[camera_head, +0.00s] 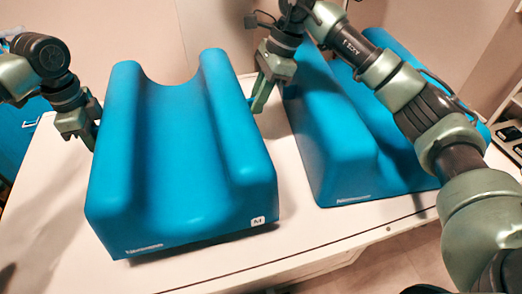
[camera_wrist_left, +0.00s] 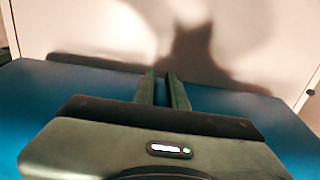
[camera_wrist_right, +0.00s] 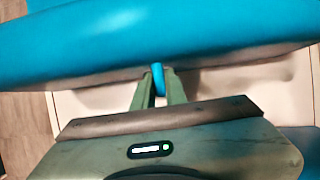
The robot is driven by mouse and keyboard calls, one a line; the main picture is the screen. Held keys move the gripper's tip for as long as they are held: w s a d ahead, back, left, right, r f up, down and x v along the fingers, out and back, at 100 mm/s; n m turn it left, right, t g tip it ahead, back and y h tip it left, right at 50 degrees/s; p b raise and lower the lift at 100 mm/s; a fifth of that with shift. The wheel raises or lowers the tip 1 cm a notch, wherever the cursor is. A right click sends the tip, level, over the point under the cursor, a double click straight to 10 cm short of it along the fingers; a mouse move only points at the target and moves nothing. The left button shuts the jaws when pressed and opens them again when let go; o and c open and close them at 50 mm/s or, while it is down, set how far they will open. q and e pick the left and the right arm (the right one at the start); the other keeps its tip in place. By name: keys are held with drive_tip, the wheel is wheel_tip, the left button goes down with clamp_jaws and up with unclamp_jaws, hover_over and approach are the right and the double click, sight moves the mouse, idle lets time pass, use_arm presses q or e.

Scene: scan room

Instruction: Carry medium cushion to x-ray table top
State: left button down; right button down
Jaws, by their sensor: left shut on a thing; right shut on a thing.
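The medium cushion (camera_head: 180,165) is blue, with two raised ridges and a trough between them, and an M label on its front right corner. It is level above the white table top (camera_head: 305,228); I cannot tell whether it touches it. My left gripper (camera_head: 92,142) is shut at the cushion's left side, with its fingertips partly hidden there; its close-set fingers show in the left wrist view (camera_wrist_left: 164,88). My right gripper (camera_head: 257,103) is at the right side. In the right wrist view its fingers (camera_wrist_right: 158,88) are shut on a small blue part of the cushion (camera_wrist_right: 158,76).
A larger blue cushion (camera_head: 335,150) stands close to the right on the same white top, partly behind my right arm. A dark device (camera_head: 508,140) is at the far right edge. A strip of white top is clear in front. A pale wall (camera_head: 130,35) is behind.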

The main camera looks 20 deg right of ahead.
drive_tip(key=shift+f, duration=0.45)
use_arm(q)
drive_tip(key=shift+w+f, duration=0.15)
drive_tip(key=shift+f, duration=0.3)
use_arm(e)
drive_tip(key=shift+w, duration=0.15)
